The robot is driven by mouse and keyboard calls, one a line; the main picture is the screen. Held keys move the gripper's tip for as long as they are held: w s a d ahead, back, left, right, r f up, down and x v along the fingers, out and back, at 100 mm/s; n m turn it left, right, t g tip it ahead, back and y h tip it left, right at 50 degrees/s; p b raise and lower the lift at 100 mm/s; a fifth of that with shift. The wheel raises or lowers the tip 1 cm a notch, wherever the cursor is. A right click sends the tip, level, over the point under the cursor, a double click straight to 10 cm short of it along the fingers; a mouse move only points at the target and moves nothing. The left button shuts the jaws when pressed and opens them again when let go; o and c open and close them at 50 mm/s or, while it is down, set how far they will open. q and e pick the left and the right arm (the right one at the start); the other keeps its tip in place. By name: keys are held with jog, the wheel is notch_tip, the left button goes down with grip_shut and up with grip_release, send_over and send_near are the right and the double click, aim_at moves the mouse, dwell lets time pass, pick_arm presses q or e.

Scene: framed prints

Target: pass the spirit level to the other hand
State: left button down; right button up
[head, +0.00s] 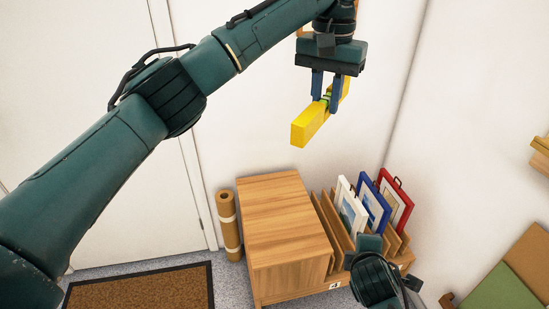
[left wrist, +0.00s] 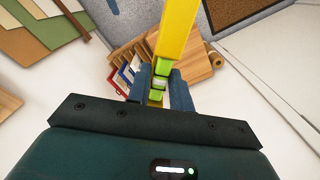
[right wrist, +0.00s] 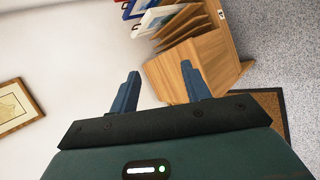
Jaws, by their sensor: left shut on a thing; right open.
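The spirit level is a yellow bar with green vials (head: 312,122). My left gripper (head: 327,104) is shut on it near its middle and holds it up in the air, above the wooden cabinet. In the left wrist view the yellow level (left wrist: 174,35) runs up between the fingers, with the green vial part (left wrist: 160,78) at the fingertips. My right gripper (right wrist: 158,92) is open with nothing between its fingers in the right wrist view. The level does not show in that view. In the head view part of my right arm shows at the bottom, and its fingers cannot be made out.
A wooden cabinet (head: 278,207) stands on the floor beside a rack (head: 325,222) with white, blue and red framed prints (head: 374,204). A brown roll (head: 228,225) leans near the door. A doormat (head: 140,289) lies lower left. Boards (head: 500,290) stand at lower right.

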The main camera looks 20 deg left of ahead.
jog(key=s+a+r+n+t+h, duration=0.1)
jog(key=a+r+n+t, duration=0.1)
jog(key=a+r+n, duration=0.5)
jog(key=a+r+n+t, duration=0.15)
jog(key=a+r, duration=0.35)
jog(key=r, duration=0.5)
jog(key=s+a+r+n+t+h, duration=0.2)
jog(key=s+a+r+n+t, duration=0.3)
jog(key=s+r, duration=0.6)
jog(key=shift+n+g, duration=0.35)
jog(key=w, duration=0.4)
jog(key=w+d+r, duration=0.1)
jog(key=w, duration=0.3)
jog(key=w+r, duration=0.1)
jog(key=w, duration=0.4)
jog(key=shift+d, duration=0.3)
